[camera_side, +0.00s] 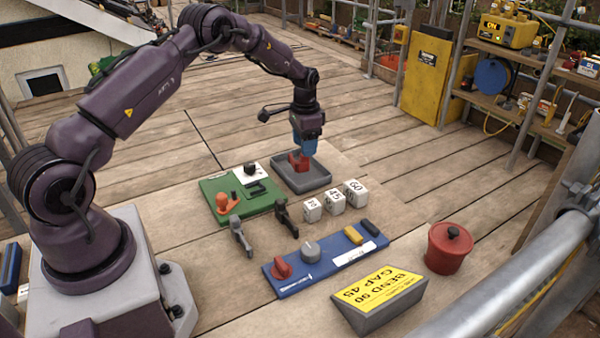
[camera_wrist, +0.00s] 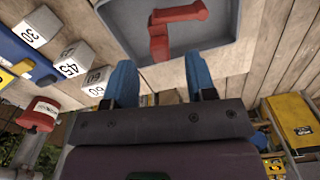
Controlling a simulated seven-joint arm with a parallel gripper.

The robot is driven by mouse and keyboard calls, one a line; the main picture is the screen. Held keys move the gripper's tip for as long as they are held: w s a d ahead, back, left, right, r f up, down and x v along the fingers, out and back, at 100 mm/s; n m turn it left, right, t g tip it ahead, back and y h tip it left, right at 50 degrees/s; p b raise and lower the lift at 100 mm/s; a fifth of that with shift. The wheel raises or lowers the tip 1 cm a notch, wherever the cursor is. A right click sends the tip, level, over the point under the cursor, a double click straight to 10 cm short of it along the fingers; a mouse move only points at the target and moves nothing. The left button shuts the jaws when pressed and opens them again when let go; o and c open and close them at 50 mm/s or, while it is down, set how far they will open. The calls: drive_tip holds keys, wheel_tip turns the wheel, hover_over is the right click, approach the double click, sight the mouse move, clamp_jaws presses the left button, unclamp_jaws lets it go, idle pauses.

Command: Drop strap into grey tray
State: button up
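The grey tray (camera_side: 302,184) lies on the planks right of the green board. My gripper (camera_side: 304,150) is over the tray, with blue fingers pointing down. In the wrist view its fingers (camera_wrist: 161,70) stand well apart with nothing gripped between them. A red bent piece, seemingly the strap (camera_side: 299,163), is just below the fingertips and within the tray's outline. In the wrist view the red strap (camera_wrist: 160,42) shows against the floor of the tray (camera_wrist: 222,48), apart from both fingers. I cannot tell whether it rests on the tray floor.
White numbered blocks (camera_side: 335,198) stand close to the tray's right. The green board (camera_side: 228,206) with an orange part is on its left. Planks behind are clear.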

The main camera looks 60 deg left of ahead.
wheel_tip(320, 180, up, 13)
idle(0.7)
drive_tip(key=s+d+r+t, duration=0.2)
drive_tip(key=s+d+r, duration=0.2)
drive_tip(key=s+d, duration=0.3)
drive_tip(key=s+d+r+n+t, duration=0.1)
drive_tip(key=s+d+r, duration=0.4)
drive_tip(key=s, duration=0.7)
drive_tip(key=s+d+r+n+t, duration=0.1)
drive_tip(key=s+d+r, duration=0.3)
drive_tip(key=s+d, duration=0.5)
drive_tip(key=shift+s+d+r+t, duration=0.3)
drive_tip(key=shift+s+t, duration=0.3)
drive_tip(key=shift+t, duration=0.2)
idle(0.5)
